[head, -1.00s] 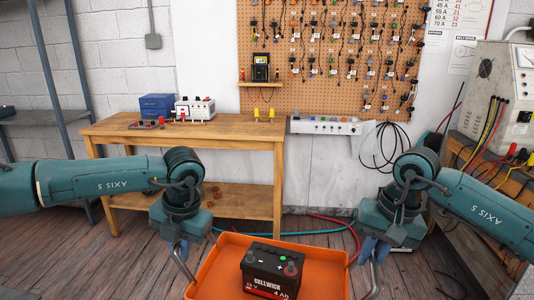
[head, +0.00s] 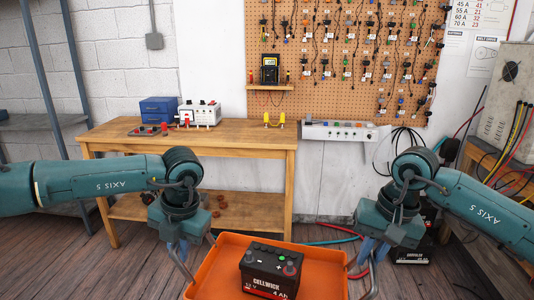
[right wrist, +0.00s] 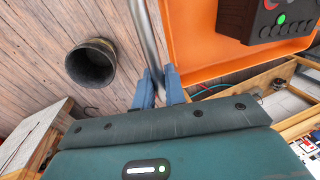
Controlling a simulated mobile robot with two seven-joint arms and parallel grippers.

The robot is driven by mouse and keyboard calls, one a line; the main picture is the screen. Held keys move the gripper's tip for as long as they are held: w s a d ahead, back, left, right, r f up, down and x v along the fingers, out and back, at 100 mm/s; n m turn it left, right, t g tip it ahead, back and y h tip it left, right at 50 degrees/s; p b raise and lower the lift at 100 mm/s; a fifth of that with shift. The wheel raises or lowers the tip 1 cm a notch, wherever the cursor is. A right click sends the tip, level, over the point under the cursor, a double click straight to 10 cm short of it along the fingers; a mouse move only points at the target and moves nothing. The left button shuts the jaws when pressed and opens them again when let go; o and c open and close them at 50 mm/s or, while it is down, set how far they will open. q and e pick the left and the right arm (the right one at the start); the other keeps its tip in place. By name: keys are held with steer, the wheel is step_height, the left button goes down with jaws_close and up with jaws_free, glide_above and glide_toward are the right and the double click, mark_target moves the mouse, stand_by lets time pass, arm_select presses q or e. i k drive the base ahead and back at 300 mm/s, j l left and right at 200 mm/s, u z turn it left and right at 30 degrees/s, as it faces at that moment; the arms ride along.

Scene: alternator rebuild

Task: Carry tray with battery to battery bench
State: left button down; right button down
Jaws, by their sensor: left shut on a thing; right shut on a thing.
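An orange tray (head: 222,262) is held in front of me at the bottom of the head view, its near part cut off by the frame edge. A black Cellwick battery (head: 270,270) stands upright in it; part of it shows in the right wrist view (right wrist: 243,18). My left gripper (head: 180,250) is shut on the tray's left metal handle. My right gripper (head: 366,252) is shut on the right handle (right wrist: 145,35), which runs between its blue fingers (right wrist: 158,85) in the right wrist view. A wooden bench (head: 240,136) stands ahead, beyond the tray.
The bench holds a blue box (head: 158,108), a white instrument (head: 200,113) and yellow clips (head: 274,120); its right front top is mostly bare. Another battery (head: 412,250) is on the floor at right. A dark bucket (right wrist: 91,63) and grey shelving (head: 42,122) also show.

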mark_target(254, 135)
steer(key=i+j, duration=0.85)
steer(key=i, duration=0.25)
steer(key=i+j, duration=0.1)
steer(key=i, duration=2.25)
